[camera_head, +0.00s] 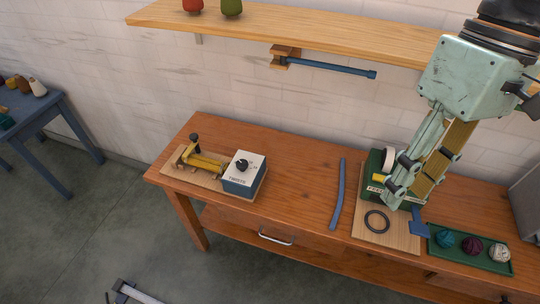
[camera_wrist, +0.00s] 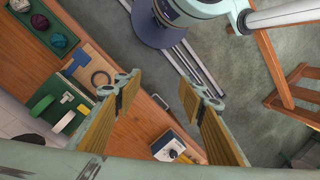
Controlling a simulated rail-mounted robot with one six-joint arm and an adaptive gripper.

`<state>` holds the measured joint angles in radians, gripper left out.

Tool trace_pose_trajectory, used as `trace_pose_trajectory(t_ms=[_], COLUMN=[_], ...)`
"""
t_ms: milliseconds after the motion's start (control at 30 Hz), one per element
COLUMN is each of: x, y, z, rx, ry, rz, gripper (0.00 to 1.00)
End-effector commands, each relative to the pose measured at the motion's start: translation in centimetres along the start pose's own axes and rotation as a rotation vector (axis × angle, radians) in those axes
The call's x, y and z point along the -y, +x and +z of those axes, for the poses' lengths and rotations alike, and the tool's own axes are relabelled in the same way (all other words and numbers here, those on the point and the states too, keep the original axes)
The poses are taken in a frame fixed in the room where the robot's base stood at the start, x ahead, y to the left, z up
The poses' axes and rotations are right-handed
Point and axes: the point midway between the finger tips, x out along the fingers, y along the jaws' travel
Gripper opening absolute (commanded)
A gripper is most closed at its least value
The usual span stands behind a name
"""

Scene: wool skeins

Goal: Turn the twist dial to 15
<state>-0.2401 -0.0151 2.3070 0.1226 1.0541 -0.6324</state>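The twist dial (camera_head: 242,165) is a black knob on the white top of a blue-sided box (camera_head: 240,185), which stands on a wooden board at the left of the workbench. The knob's setting is too small to read. The dial box also shows at the bottom of the wrist view (camera_wrist: 178,144), partly cut off by my gripper's body. My gripper (camera_head: 402,188) is in front of the right part of the bench in the head view, well to the right of the dial. In the wrist view my gripper (camera_wrist: 160,92) has its fingers wide apart with nothing between them.
A yellow-armed clamp device (camera_head: 202,163) stands beside the dial box. A blue rod (camera_head: 338,194) lies mid-bench. A green machine (camera_head: 374,168), a black ring (camera_head: 376,221) and a green tray (camera_head: 466,260) of wool balls are at right. A wooden shelf (camera_head: 300,28) with a blue-handled bracket hangs above.

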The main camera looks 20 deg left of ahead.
Motion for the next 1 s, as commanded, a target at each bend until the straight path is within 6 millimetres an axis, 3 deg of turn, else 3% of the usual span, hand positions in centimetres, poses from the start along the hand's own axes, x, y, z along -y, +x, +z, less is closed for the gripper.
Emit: trace_pose_trajectory(t_ms=[367, 733, 1000], x=[0.8, 1.6, 3.4], y=[1.2, 3.2, 5.0], z=[-4.6, -13.8, -20.9], rx=[0.073, 0.079, 0.081], ry=[-0.225, -0.643, -0.962], rz=[-0.052, 0.004, 0.058], gripper=[0.37, 0.37, 0.37])
